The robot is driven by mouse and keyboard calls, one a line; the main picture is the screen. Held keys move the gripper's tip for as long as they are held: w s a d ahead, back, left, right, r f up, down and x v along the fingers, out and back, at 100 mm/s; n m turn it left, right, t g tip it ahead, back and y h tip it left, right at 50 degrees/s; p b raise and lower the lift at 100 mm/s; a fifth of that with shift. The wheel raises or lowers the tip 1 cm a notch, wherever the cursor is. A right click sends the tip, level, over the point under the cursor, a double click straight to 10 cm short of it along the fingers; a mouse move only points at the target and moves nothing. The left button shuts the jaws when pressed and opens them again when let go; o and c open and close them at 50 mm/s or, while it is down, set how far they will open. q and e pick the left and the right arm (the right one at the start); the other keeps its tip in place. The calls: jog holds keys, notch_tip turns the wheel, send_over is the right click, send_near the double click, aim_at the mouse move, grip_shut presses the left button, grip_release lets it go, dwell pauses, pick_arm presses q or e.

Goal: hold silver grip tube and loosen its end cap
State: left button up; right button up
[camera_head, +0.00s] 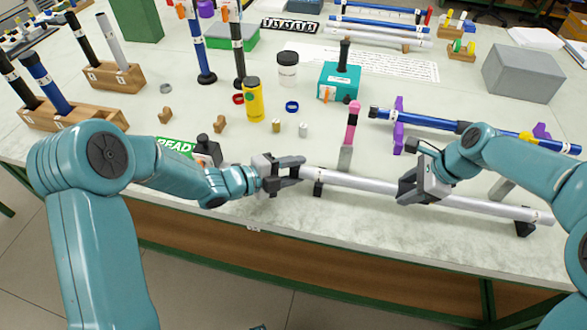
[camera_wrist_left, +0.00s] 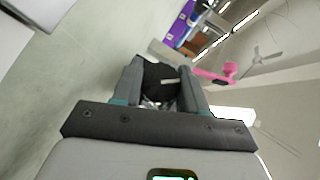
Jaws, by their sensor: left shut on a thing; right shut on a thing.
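The silver grip tube (camera_head: 355,182) lies level along the front of the table, resting on two small black supports (camera_head: 318,188). My left gripper (camera_head: 298,170) is at the tube's left end, its fingers shut on the end cap. In the left wrist view the dark end cap (camera_wrist_left: 160,82) sits between the two fingers (camera_wrist_left: 166,85); its far side is hidden. The tube's right end (camera_head: 545,217) is free past the right support (camera_head: 523,229).
A pink-handled tool (camera_head: 352,125) stands just behind the tube; its pink top also shows in the left wrist view (camera_wrist_left: 215,75). A blue tube (camera_head: 415,120) on purple holders lies behind the right gripper. A yellow bottle (camera_head: 253,100) and teal block (camera_head: 338,82) stand further back.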

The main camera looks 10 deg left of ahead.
pick_arm(q)
jog(key=shift+g, duration=0.3)
jog(key=shift+r+n+g+y, duration=0.1)
jog(key=shift+n+g+y, duration=0.5)
jog(key=shift+n+g, duration=0.45)
jog(key=n+g, duration=0.2)
jog(key=g, duration=0.1)
jog(key=shift+w+g+y, duration=0.1)
jog(key=shift+g+y, duration=0.15)
jog(key=shift+y, duration=0.05)
jog(key=n+g, duration=0.2)
jog(key=g, duration=0.1)
jog(key=shift+n+g, duration=0.65)
jog(key=shift+g, duration=0.85)
jog(key=o, duration=0.7)
jog(key=shift+o, duration=0.2)
